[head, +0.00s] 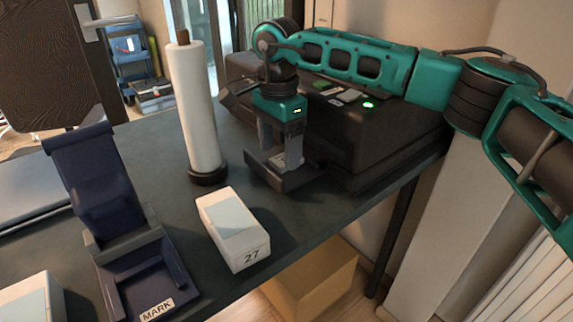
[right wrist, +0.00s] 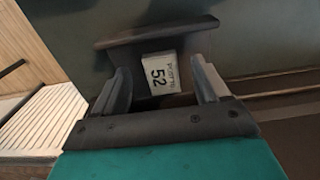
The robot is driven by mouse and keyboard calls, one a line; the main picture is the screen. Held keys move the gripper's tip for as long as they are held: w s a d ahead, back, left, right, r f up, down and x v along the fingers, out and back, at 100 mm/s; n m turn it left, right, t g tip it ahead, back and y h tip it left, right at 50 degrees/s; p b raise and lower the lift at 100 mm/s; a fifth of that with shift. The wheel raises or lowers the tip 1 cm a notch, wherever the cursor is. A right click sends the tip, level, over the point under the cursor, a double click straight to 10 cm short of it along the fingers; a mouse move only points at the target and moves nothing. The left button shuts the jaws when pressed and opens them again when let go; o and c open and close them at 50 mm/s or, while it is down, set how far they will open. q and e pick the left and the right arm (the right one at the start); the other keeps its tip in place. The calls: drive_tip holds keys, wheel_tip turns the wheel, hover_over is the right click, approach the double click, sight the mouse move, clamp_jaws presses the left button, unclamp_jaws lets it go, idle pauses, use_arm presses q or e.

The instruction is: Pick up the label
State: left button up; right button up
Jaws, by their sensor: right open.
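The label (right wrist: 162,73) is a small white piece printed with 52 in the right wrist view. It lies on a dark tray (right wrist: 125,41) that also shows in the head view (head: 308,181), at the front of a dark printer-like machine (head: 372,138). My right gripper (head: 280,158) points down over this tray, and its open fingers (right wrist: 160,68) stand on either side of the label with gaps showing. In the head view the fingers partly hide the label. My left gripper is not in view.
A white roll (head: 199,105) stands upright on a dark base, left of my right gripper. A white box (head: 232,228) marked 27 lies in front. A dark blue stand (head: 95,180) marked MARK is at the left. The table's edge runs along the right front.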

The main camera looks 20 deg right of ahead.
drive_tip(key=shift+f, duration=0.95)
drive_tip(key=c, duration=1.1)
drive_tip(key=shift+r, duration=0.1)
